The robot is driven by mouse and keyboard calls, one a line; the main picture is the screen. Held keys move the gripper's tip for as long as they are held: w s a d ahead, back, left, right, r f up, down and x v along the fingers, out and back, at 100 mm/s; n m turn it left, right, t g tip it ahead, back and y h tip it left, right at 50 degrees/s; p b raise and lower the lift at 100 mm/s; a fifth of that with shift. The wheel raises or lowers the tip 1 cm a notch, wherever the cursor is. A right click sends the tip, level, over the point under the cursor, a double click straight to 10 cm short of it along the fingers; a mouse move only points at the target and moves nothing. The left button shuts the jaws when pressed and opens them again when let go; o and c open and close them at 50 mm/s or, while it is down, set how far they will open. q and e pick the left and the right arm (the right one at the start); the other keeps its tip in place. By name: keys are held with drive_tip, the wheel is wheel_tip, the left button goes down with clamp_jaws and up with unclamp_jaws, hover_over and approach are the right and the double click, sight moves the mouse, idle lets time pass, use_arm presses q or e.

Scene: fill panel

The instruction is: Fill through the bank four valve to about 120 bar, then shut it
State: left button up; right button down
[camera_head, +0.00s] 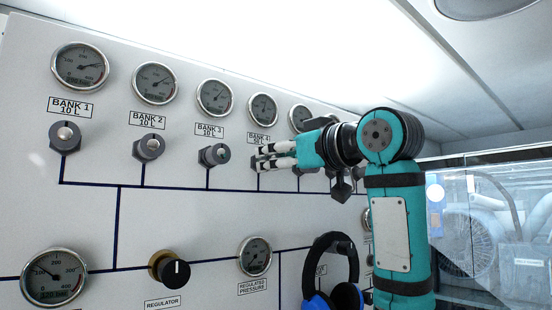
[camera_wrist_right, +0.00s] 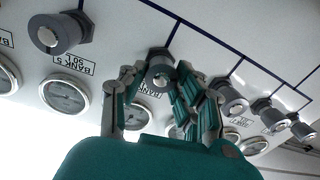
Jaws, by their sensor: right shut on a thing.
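The bank four valve shows in the right wrist view as a grey knob (camera_wrist_right: 160,72) between the fingers of my right gripper (camera_wrist_right: 163,85). In the head view the right gripper (camera_head: 258,160) reaches in from the right, shut around this valve, below the BANK 4 label (camera_head: 262,138); its fingers hide most of the knob. The bank four gauge (camera_head: 263,109) is above the label. My left gripper is in neither view.
Neighbouring knobs are the bank three valve (camera_head: 214,155) and the bank five valve (camera_wrist_right: 58,33). Lower on the panel are a regulator knob (camera_head: 170,270) and a regulated pressure gauge (camera_head: 255,256). Blue and black ear defenders (camera_head: 345,296) hang below my right arm. A glazed cabinet (camera_head: 490,230) stands at right.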

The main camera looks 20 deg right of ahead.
drive_tip(key=shift+d+m+t+h+b, duration=0.2)
drive_tip(key=shift+m+b, duration=2.1)
drive_tip(key=shift+m, duration=3.55)
drive_tip(key=shift+a+m+t+h+b, duration=0.1)
drive_tip(key=shift+m+t+h+b, duration=0.2)
drive_tip(key=shift+m+b, duration=3.8)
drive_tip(key=m+p, duration=0.3)
drive_tip(key=shift+m+p, duration=0.3)
drive_tip(key=shift+m, duration=0.05)
drive_tip(key=c, duration=1.3)
unclamp_jaws()
drive_tip(key=o, duration=0.3)
drive_tip(key=shift+w+f, duration=0.1)
drive_tip(key=shift+f, duration=0.05)
drive_tip(key=shift+o, duration=0.2)
